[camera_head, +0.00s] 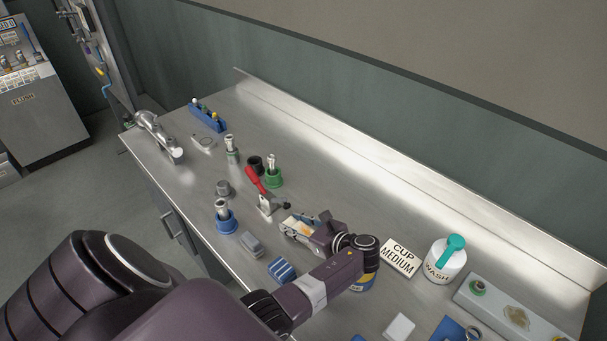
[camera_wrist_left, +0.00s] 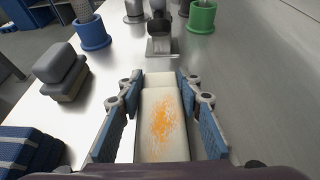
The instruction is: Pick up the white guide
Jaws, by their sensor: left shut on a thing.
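The white guide (camera_wrist_left: 160,120) is a pale block with orange stains, lying lengthwise between the blue-padded fingers of my left gripper (camera_wrist_left: 158,88). The head view also shows the guide (camera_head: 297,228) at the tip of my left gripper (camera_head: 308,225), low over the metal counter (camera_head: 340,185). The left gripper is shut on the guide. I cannot tell whether the guide still touches the counter. Its near end is hidden by the gripper body in the wrist view. My right gripper is not in view.
A blue cup (camera_head: 226,222), a green cup (camera_head: 273,177), a grey block (camera_head: 252,244) and a blue striped block (camera_head: 282,270) stand nearby.

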